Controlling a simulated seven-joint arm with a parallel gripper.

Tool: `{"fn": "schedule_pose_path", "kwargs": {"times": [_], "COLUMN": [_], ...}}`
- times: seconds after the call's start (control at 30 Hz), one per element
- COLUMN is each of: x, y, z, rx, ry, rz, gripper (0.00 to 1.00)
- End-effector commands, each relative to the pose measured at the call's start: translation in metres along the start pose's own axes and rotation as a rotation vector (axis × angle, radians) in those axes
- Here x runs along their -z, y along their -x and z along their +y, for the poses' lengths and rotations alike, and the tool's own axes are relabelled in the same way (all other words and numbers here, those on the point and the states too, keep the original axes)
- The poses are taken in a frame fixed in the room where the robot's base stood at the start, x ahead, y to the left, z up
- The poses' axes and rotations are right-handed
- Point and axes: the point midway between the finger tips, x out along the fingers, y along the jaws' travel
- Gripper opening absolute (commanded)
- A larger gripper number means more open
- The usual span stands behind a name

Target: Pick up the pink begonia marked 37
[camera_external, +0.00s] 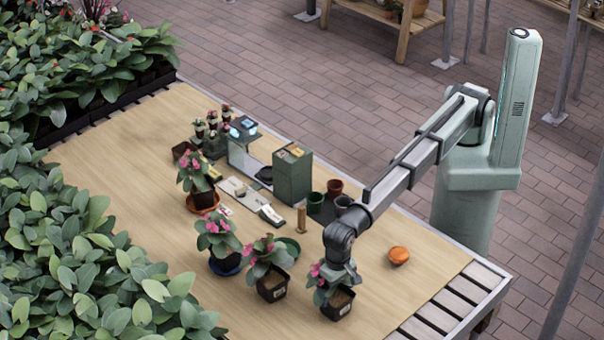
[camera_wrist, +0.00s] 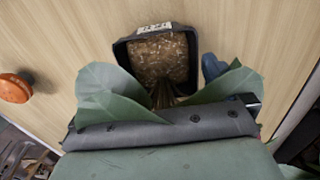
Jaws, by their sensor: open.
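Several pink-flowered begonias in dark square pots stand on the wooden table. The nearest begonia (camera_external: 338,306) has a white label on its pot and is under my gripper (camera_external: 338,272). In the wrist view its pot (camera_wrist: 158,52) shows brown soil, a stem and large green leaves (camera_wrist: 110,92); the label at the rim is too small to read for certain. My gripper is open, close above the plant, with leaves spreading around it; its fingertips are mostly hidden. Beside it stand a begonia in a black pot (camera_external: 272,287) and one on a blue saucer (camera_external: 228,267); their numbers are not readable.
Another begonia (camera_external: 203,196) stands on an orange saucer farther back. A green box (camera_external: 292,176), small pots (camera_external: 315,202) and tools stand at the back. Dense foliage (camera_external: 80,260) lines the left.

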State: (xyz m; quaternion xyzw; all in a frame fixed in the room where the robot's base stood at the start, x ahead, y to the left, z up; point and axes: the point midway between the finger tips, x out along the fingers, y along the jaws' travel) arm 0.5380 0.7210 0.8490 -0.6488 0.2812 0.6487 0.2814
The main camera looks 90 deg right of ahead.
Motion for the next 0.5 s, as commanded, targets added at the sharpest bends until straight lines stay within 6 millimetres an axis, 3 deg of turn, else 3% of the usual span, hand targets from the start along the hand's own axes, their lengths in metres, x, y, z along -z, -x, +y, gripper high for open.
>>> {"fn": "schedule_pose_path", "kwargs": {"times": [0.13,0.4,0.5], "x": [0.0,0.0,0.0], "y": [-0.018,-0.021,-0.021], "z": [0.001,0.0,0.0], "rx": [-0.001,0.001,0.0], "ry": [0.0,0.001,0.001], "rz": [0.0,0.0,0.0], "gripper": [1.0,1.0,0.9]}}
